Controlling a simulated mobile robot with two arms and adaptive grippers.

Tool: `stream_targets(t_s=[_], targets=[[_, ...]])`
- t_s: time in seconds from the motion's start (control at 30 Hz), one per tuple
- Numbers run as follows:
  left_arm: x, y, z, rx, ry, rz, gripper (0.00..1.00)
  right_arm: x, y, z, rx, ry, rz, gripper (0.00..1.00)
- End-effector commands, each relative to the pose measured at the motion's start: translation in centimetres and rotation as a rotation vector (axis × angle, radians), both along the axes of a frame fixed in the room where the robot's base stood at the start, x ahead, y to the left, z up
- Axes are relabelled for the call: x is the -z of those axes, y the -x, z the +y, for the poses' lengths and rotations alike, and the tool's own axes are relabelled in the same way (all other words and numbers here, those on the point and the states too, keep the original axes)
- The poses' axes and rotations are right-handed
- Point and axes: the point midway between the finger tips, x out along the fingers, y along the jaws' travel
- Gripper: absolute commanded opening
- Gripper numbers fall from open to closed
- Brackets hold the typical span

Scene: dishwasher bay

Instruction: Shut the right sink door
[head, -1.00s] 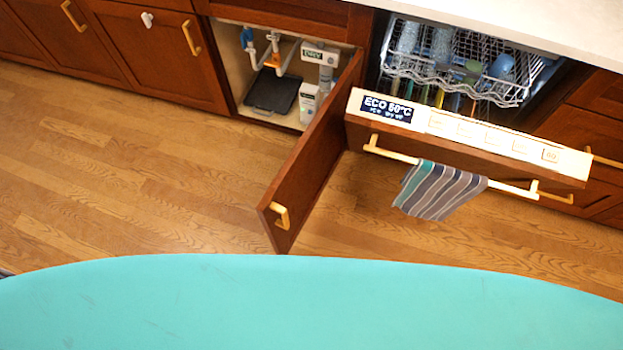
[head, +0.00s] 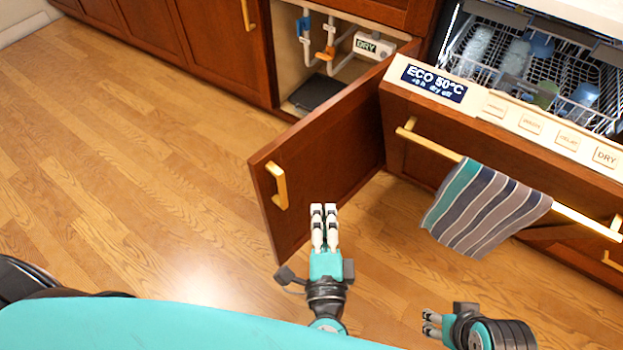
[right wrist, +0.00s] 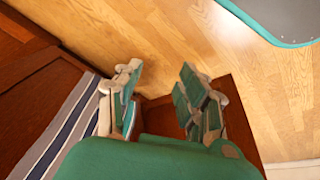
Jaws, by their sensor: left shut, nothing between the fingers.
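The right sink door (head: 335,150) is brown wood and stands open, swung out from the cabinet on its right-hand side. Its gold handle (head: 279,186) is near the free edge. My left gripper (head: 323,210) is shut and empty, its fingertips overlapping the door's handle-side face in the head view. I cannot tell whether it touches the door. My right gripper (head: 428,322) is lower right, apart from the door. Its fingers are spread with nothing between them in the right wrist view (right wrist: 160,100).
The dishwasher door (head: 520,140) is partly open on the right, with a striped towel (head: 485,210) on its handle. Its rack (head: 540,75) holds dishes. The sink cabinet holds pipes and a dark tray (head: 315,92). The wooden floor (head: 130,200) on the left is clear.

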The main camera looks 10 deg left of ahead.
Motion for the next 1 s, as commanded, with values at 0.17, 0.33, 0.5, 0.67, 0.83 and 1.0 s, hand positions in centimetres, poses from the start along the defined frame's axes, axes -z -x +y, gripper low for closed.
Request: stream_targets(t_s=[0.17,0.33,0.5,0.67,0.83,1.0], targets=[[-1.4,-0.4,0.4,-0.016,-0.003,-0.041,0.00,-0.7,0.3,-0.1,0.001,0.000,-0.005,0.40],[-1.4,-3.0,1.2,-0.016,-0.004,-0.040,0.00,-0.7,0.3,-0.1,0.001,0.000,-0.005,0.40],[-1.4,-6.7,2.2,-0.015,-0.004,-0.040,0.00,-0.6,0.3,-0.1,0.001,0.000,-0.005,0.40],[-1.4,-9.8,3.0,-0.014,-0.004,-0.039,0.00,-0.5,0.3,0.0,0.000,0.000,-0.005,0.40],[-1.3,-10.7,5.3,-0.014,-0.005,-0.037,0.00,-0.5,0.3,-0.1,0.000,0.000,-0.005,0.40],[-1.3,-11.3,6.3,-0.013,-0.004,-0.035,0.00,-0.5,0.3,0.0,0.000,0.000,-0.005,0.40]])
